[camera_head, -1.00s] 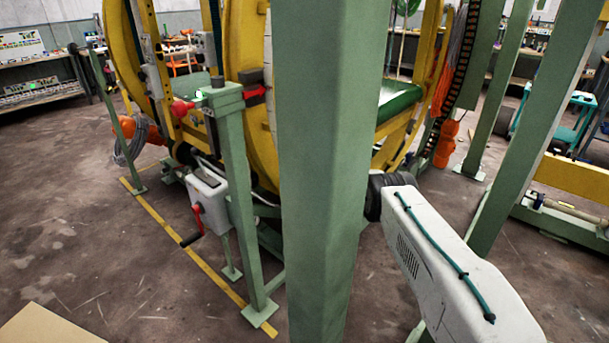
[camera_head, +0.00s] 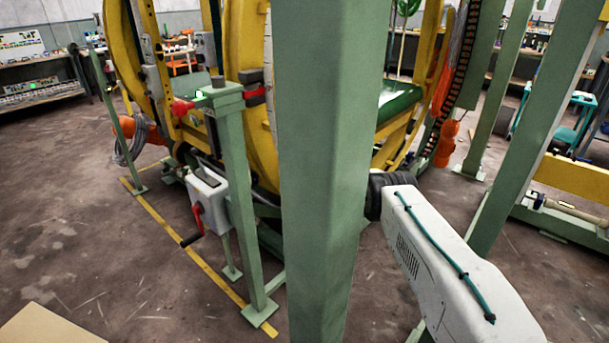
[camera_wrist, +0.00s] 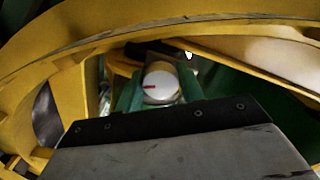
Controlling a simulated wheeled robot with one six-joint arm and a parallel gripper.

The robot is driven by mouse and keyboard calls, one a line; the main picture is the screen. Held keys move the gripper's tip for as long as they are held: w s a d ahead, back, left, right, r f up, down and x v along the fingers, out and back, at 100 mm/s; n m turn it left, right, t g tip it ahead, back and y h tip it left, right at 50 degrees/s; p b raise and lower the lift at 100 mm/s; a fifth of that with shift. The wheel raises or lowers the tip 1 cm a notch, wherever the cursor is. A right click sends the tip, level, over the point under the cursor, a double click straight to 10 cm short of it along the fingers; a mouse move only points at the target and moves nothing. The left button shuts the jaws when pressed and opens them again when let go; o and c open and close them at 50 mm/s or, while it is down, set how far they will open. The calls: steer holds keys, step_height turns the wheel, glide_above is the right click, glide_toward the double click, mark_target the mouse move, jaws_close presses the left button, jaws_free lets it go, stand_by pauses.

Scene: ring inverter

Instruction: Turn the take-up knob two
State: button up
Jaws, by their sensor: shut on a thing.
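In the wrist view a round knob (camera_wrist: 162,86) with a white face and a short red mark shows just beyond my gripper (camera_wrist: 160,96). The red mark points to the left. The fingers stand on both sides of the knob, and my gripper is shut on it. The dark gripper body covers what lies below. In the head view the knob and my gripper are hidden behind the green post. I cannot read any label or number on the knob.
A thick green post (camera_head: 322,180) stands close in front of the head camera, left of my white arm link. A yellow ring frame (camera_head: 250,100) is behind it. A crank with a red arm (camera_head: 197,218) is at left. Yellow curved beams (camera_wrist: 150,22) pass close above the knob.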

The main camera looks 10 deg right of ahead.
steer(key=m, duration=0.5)
steer(key=shift+m, duration=0.3)
steer(key=m, duration=1)
steer(key=shift+m, duration=0.4)
steer(key=m, duration=0.5)
steer(key=shift+m, duration=0.4)
steer(key=shift+f+m, duration=0.1)
steer(key=shift+m, duration=0.2)
steer(key=o, duration=1)
steer(key=shift+d, duration=0.1)
